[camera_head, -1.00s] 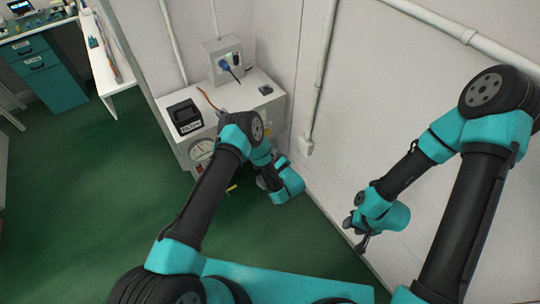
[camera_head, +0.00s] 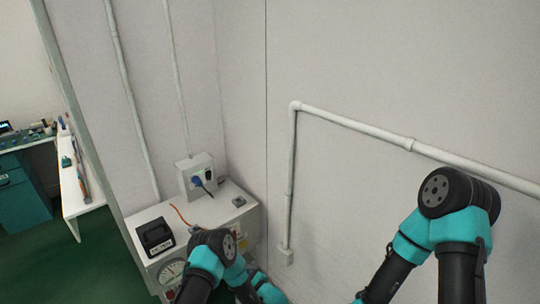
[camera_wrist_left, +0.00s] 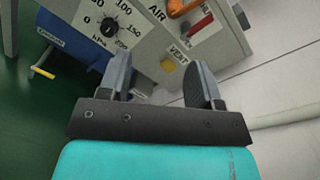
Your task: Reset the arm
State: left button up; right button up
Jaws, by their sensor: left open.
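My left gripper (camera_wrist_left: 160,85) is open and empty in the left wrist view. Its two dark fingers stand apart in front of a grey panel with a kPa gauge dial (camera_wrist_left: 108,25). I cannot tell whether either finger touches the panel. In the head view my left arm (camera_head: 210,255) comes up from the bottom in front of the white cabinet (camera_head: 147,217), and its gripper does not show there. My right arm (camera_head: 450,230) is bent at the right, and its gripper is below the picture edge.
On the cabinet are a black device (camera_head: 156,237) and a wall-side socket box with a blue plug (camera_head: 196,182). A wall pipe (camera_head: 350,122) runs behind my right arm. Green floor is clear at left.

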pick_arm(q)
jog(key=s+a+f+n+g+h, duration=0.15)
jog(key=s+a+f+g, duration=0.25)
jog(key=s+a+g, duration=0.4)
jog(key=s+a+n+g+h, duration=0.3)
jog(key=s+n+g+h, duration=0.2)
jog(key=s+g, duration=0.45)
jog(key=s+d+r+n+h, duration=0.2)
jog(key=s+n+h, duration=0.1)
jog(key=s+h, duration=0.15)
jog(key=s+d+r+n+h, duration=0.2)
jog(key=s+r+n+h, duration=0.15)
jog(key=s, duration=0.25)
notch_tip(320, 180, up, 6)
jog(key=s+a+n+t+h, duration=0.1)
jog(key=a+n+t+h, duration=0.1)
jog(key=n+t, duration=0.4)
jog(key=n, duration=0.2)
jog(key=shift+s+a+n, duration=0.2)
jog(key=shift+a+n, duration=0.05)
jog(key=shift+n, duration=0.15)
